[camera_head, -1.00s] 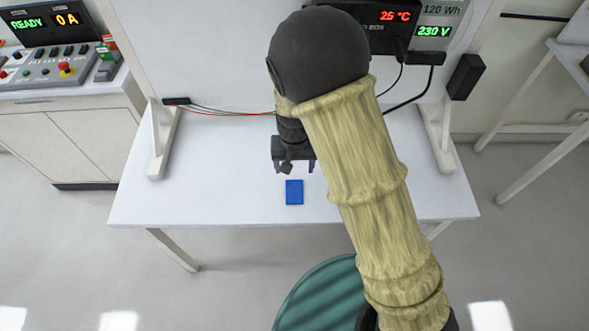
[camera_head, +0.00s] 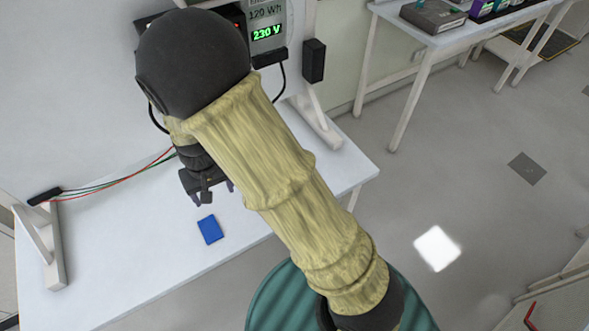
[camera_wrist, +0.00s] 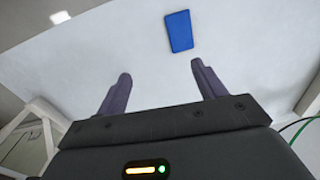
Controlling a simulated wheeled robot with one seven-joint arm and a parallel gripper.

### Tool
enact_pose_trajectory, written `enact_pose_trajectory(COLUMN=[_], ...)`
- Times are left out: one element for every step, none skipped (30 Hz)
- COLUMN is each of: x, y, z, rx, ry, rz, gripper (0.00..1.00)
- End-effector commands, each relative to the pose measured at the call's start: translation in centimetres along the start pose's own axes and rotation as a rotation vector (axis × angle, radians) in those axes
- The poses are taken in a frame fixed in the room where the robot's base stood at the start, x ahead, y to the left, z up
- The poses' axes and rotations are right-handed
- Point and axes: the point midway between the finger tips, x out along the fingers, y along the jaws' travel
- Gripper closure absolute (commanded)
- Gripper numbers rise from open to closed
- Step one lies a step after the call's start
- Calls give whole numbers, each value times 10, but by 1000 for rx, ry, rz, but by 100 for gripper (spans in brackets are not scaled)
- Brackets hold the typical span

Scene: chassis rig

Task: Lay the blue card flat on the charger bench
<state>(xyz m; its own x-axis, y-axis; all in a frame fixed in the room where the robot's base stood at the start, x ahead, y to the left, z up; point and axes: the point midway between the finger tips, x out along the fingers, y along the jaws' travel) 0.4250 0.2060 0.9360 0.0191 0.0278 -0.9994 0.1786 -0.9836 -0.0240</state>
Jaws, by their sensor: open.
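The blue card (camera_head: 210,230) lies flat on the white bench (camera_head: 130,245) that carries the display box, near its front edge. It also shows in the wrist view (camera_wrist: 180,31), beyond the fingertips and a little to the right. My gripper (camera_head: 213,192) is open and empty, close to the card on its back-panel side and apart from it. In the wrist view its two fingers (camera_wrist: 161,70) are spread with only the bench surface between them. My arm hides part of the bench top in the head view.
A display box (camera_head: 268,28) with cables is on the back panel, partly hidden by my arm. Red, green and black wires (camera_head: 120,180) run behind my gripper from a black block. Another table (camera_head: 455,35) with boxes stands at the upper right. Open floor lies to the right.

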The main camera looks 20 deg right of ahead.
Motion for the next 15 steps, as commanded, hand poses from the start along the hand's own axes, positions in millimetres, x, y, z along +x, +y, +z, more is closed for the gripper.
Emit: enact_pose_trajectory(x=[-14, -22, -31, -37, -44, -52, -58, -64, -71, -76, -81, -88, -92, -96, -100], y=[22, 33, 48, 59, 69, 83, 93, 102, 115, 124, 133, 144, 151, 158, 166], z=[3, 6, 10, 14, 18, 24, 30, 35, 42, 49, 55, 65, 72, 78, 87], rx=[29, 41, 55, 64, 75, 87, 96, 104, 116, 124, 132, 142, 148, 155, 162], ry=[16, 24, 35, 46, 56, 69, 79, 90, 106, 118, 128, 143, 155, 166, 179], rz=[-11, -14, -18, -20, -21, -22, -21, -20, -16, -14, -9, -3, 3, 10, 19], gripper=[30, 30, 30, 30, 30, 30, 30, 30, 30, 30, 30, 30, 30, 30, 30])
